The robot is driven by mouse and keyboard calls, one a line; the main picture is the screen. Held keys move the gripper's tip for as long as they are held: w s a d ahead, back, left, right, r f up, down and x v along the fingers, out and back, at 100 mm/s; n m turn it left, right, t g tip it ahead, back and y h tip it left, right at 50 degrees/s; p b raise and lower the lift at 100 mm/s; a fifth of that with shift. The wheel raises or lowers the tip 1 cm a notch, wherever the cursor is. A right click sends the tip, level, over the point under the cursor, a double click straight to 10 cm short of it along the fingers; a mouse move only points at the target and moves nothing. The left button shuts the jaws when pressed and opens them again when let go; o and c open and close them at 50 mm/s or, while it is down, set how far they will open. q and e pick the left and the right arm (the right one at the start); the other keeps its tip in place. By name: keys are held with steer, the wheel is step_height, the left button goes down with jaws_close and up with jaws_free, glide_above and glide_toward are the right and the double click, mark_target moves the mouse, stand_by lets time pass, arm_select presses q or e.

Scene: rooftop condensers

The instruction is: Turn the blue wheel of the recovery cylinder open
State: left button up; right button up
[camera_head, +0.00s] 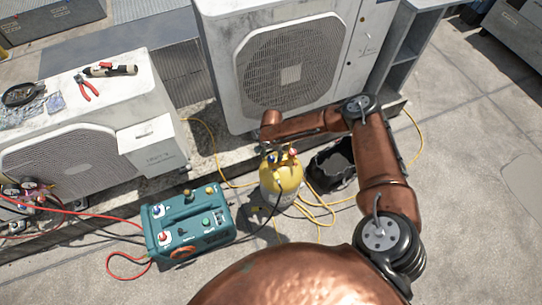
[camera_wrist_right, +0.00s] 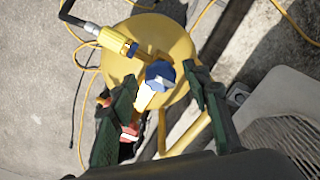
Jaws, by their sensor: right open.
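The yellow recovery cylinder (camera_head: 283,178) stands on the rooftop floor in the head view, in front of the large condenser. My right arm reaches over to its top, and the wrist hides part of the valve. In the right wrist view the blue wheel (camera_wrist_right: 160,74) sits on top of the cylinder (camera_wrist_right: 182,40). My right gripper (camera_wrist_right: 160,83) is open, with its dark green fingers on either side of the wheel. A gap shows beside the wheel on both sides; contact is not visible. A red part (camera_wrist_right: 130,132) shows near the left finger. My left gripper is out of view.
A brass fitting with a dark hose (camera_wrist_right: 108,37) joins the valve. A teal machine (camera_head: 187,222) stands left of the cylinder, a black bucket (camera_head: 333,165) right of it. Yellow hoses (camera_head: 318,213) loop around. The condenser (camera_head: 290,62) stands behind. Open floor lies at right.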

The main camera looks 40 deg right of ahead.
steer(key=shift+c, duration=0.6)
steer(key=c, duration=1)
steer(key=shift+d, duration=0.15)
steer(key=shift+c, duration=0.2)
